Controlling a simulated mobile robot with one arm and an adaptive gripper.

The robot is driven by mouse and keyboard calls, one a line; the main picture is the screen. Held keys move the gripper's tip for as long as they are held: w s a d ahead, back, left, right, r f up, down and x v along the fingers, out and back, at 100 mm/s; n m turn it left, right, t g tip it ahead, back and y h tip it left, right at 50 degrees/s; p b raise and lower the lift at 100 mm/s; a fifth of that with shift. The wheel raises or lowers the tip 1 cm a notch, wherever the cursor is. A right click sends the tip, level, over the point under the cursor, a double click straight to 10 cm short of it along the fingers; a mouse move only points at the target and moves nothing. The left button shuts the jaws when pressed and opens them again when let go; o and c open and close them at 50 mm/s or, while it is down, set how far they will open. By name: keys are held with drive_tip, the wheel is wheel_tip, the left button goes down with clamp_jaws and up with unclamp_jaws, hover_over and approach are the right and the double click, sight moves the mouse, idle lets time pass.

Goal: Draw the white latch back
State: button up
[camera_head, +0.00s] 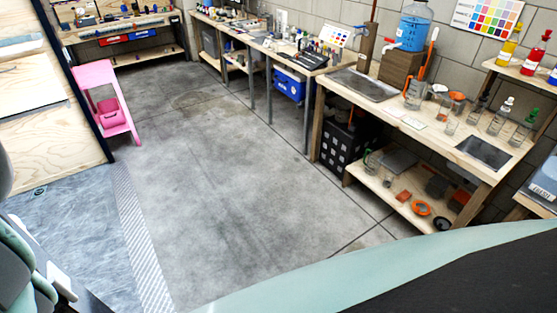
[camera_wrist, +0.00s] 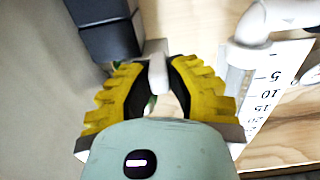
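In the wrist view, my gripper (camera_wrist: 158,72) has yellow ribbed fingers with dark inner faces, and they converge at the top. A small white tab, which looks like the white latch (camera_wrist: 157,77), stands between the fingertips. The fingers appear shut on it, with little gap at either side. Its lower end and what lies behind it are mostly hidden by the fingers and my pale green gripper body. In the head view I cannot make out the latch or the gripper.
In the wrist view, a dark block (camera_wrist: 105,28) is close by the left finger. A white pipe (camera_wrist: 262,25) and a scale plate (camera_wrist: 275,85) are at right, before a wooden board. In the head view, benches (camera_head: 330,95) and a pink stand (camera_head: 96,75) surround clear floor (camera_head: 215,180).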

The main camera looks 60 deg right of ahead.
clamp_jaws()
drive_tip(key=shift+s+a+p, duration=0.2)
drive_tip(key=shift+s+a, duration=0.05)
drive_tip(key=shift+s, duration=0.35)
drive_tip(key=shift+s+a+p, duration=0.2)
drive_tip(key=shift+s, duration=0.35)
drive_tip(key=o, duration=0.7)
unclamp_jaws()
drive_tip(key=shift+a, duration=0.1)
drive_tip(key=shift+c, duration=0.2)
drive_tip(key=v, duration=1.2)
